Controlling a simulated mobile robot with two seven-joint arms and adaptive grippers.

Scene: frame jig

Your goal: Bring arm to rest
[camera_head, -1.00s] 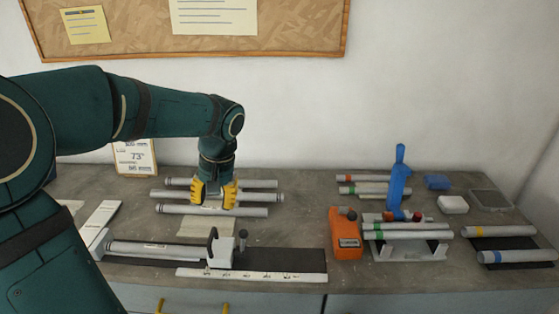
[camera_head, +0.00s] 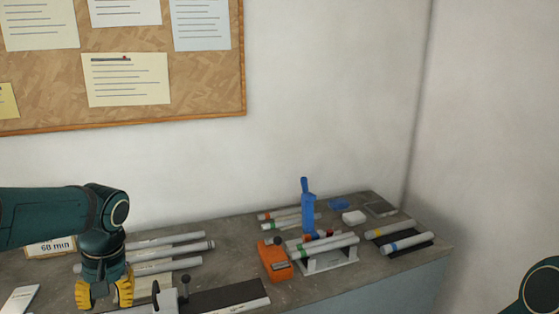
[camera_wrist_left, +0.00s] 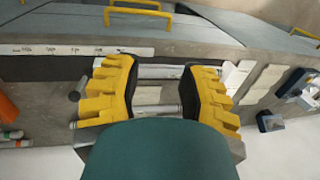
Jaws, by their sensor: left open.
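My left gripper (camera_head: 104,292) is at the lower left of the head view, pointing down at the near left side of several grey tubes (camera_head: 180,265) on the bench. Its yellow fingers are apart. In the left wrist view the gripper (camera_wrist_left: 155,92) is open, with nothing gripped between its fingers; grey tubes (camera_wrist_left: 158,72) show in the gap, beyond the fingers. Part of my right arm (camera_head: 540,292) shows at the lower right edge of the head view; its gripper is out of view.
A dark jig base (camera_head: 235,297) lies at the bench front. An orange device (camera_head: 275,262), a rack with tubes (camera_head: 328,262) and a blue upright tool (camera_head: 307,205) stand to the right. A dark mat (camera_head: 415,240) with tubes lies at the far right. A pinboard (camera_head: 200,115) hangs behind.

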